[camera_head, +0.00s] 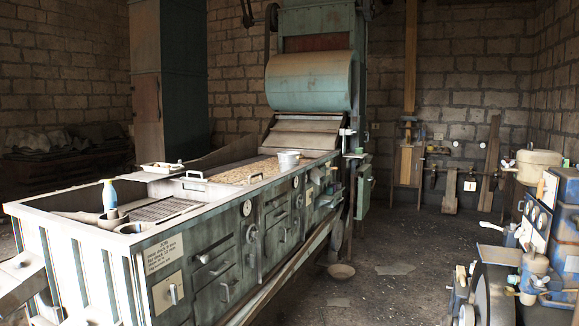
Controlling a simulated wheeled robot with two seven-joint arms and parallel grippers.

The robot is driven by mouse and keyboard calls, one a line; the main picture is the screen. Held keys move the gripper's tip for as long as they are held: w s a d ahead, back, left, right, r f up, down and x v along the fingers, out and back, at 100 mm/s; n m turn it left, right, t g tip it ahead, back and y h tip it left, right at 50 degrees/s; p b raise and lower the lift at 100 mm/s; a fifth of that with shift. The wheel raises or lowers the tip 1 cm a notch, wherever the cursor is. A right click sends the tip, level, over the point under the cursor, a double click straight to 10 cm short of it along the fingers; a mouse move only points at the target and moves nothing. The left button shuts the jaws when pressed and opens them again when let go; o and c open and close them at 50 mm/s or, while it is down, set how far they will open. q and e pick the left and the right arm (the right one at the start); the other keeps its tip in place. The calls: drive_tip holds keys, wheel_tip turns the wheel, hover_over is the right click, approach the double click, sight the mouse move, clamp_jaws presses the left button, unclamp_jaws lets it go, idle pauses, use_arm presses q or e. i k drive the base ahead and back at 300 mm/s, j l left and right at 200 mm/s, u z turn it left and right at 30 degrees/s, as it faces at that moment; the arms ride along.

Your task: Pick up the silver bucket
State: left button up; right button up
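A silver bucket (288,160), small and pale, stands upright on the far right part of the long machine's top (236,172), near its right edge. It looks whole and unobstructed, with nothing touching it from above. Neither of my grippers shows in the head view.
A blue and white bottle (109,196) stands at the machine's near left end. A shallow tray (161,168) lies on the far rim. A bowl (341,270) sits on the floor. A blue engine (562,220) stands at right. The floor between (400,250) is mostly clear.

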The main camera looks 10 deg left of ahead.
sight(285, 164)
drive_tip(key=i, duration=5.7)
drive_tip(key=l+u, duration=0.2)
drive_tip(key=l, duration=0.1)
